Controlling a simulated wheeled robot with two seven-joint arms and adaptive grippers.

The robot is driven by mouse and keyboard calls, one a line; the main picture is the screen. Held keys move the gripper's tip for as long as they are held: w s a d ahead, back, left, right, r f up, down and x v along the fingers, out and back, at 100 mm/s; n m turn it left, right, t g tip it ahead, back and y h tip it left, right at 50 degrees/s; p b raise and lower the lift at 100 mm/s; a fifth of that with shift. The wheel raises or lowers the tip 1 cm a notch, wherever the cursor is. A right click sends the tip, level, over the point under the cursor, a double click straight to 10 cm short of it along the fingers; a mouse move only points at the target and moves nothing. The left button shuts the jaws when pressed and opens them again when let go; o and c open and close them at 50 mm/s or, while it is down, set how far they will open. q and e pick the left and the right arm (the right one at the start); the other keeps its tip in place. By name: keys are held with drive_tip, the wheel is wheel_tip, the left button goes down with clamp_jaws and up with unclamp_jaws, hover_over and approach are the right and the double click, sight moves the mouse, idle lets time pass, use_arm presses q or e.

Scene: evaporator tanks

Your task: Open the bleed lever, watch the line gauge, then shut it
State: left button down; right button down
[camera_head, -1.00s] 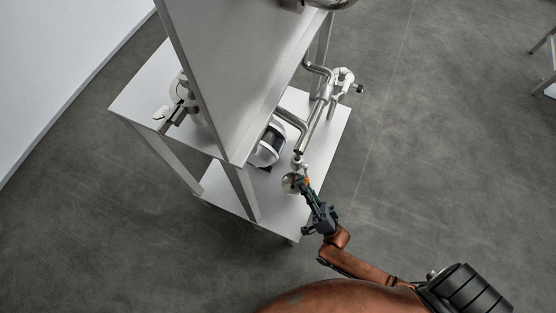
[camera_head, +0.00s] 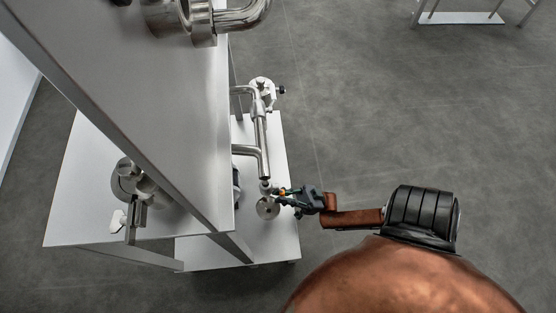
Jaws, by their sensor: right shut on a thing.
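My right gripper (camera_head: 279,194) reaches in from the right at the lower end of an upright steel pipe (camera_head: 261,140). It is shut on a small part at the valve there, which appears to be the bleed lever; the fingers hide most of it, so its angle cannot be told. A round metal disc (camera_head: 267,209) lies just below the fingertips. No gauge face can be read in this view. My left gripper is not in view.
A pale metal stand (camera_head: 265,240) carries the pipework, with a large upper panel (camera_head: 170,90) close on the left. A clamp fitting (camera_head: 262,88) tops the pipe. Another fitting (camera_head: 128,180) sits at left. Open grey floor (camera_head: 370,110) lies to the right.

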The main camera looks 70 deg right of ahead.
drive_tip(key=shift+d, duration=0.1)
drive_tip(key=c, duration=2)
unclamp_jaws()
drive_tip(key=shift+o, duration=0.2)
drive_tip(key=shift+f, duration=0.1)
drive_tip(key=v, duration=1.2)
